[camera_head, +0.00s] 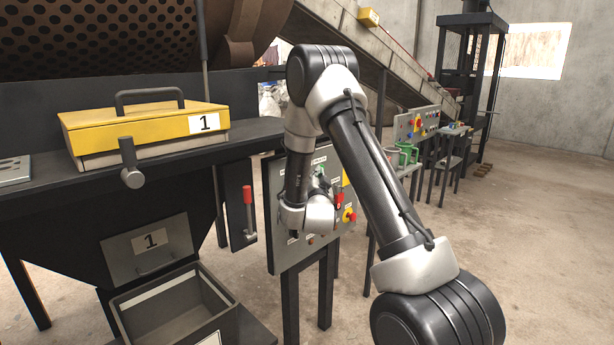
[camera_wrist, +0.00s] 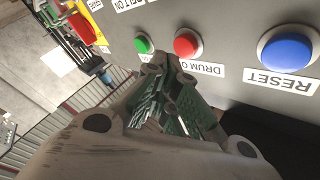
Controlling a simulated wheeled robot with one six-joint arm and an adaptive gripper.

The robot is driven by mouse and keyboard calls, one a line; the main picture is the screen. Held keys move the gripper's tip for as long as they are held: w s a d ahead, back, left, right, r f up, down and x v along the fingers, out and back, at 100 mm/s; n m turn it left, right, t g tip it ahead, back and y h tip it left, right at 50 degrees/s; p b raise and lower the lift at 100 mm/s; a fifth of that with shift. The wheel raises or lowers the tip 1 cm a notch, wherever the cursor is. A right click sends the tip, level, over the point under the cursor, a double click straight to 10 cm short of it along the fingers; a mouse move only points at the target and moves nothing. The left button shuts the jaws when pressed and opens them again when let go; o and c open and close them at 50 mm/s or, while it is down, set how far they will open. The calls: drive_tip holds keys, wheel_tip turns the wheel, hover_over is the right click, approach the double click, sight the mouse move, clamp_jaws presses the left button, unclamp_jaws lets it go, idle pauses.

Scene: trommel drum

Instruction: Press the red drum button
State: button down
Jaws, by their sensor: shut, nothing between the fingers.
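The red drum button (camera_wrist: 187,44) sits on the grey control panel (camera_wrist: 225,20) in the wrist view, beside a label reading "DRUM O" with its end hidden. My gripper (camera_wrist: 168,62) is shut and empty. Its fingertips lie just below and left of the red button in the picture, close to the panel; I cannot tell whether they touch it. In the head view the panel (camera_head: 283,258) stands right of the hopper, and my arm covers much of it.
A green button (camera_wrist: 143,44) sits left of the red one. A blue reset button (camera_wrist: 288,51) is to the right. A red stop knob (camera_wrist: 82,29) is at upper left. A red-handled lever (camera_head: 248,205) stands left of the panel in the head view.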

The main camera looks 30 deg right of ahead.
drive_tip(key=shift+w, duration=0.15)
drive_tip(key=shift+w+a, duration=0.15)
drive_tip(key=shift+w, duration=0.15)
drive_tip(key=shift+w+a, duration=0.15)
drive_tip(key=shift+w, duration=0.25)
idle(0.7)
drive_tip(key=shift+s, duration=0.1)
drive_tip(key=shift+s+d, duration=0.3)
drive_tip(key=shift+s, duration=0.45)
drive_tip(key=s, duration=0.1)
drive_tip(key=s+d, duration=0.1)
drive_tip(key=s, duration=0.2)
drive_tip(key=shift+s+d, duration=0.35)
drive_tip(key=shift+f, duration=0.1)
idle(0.8)
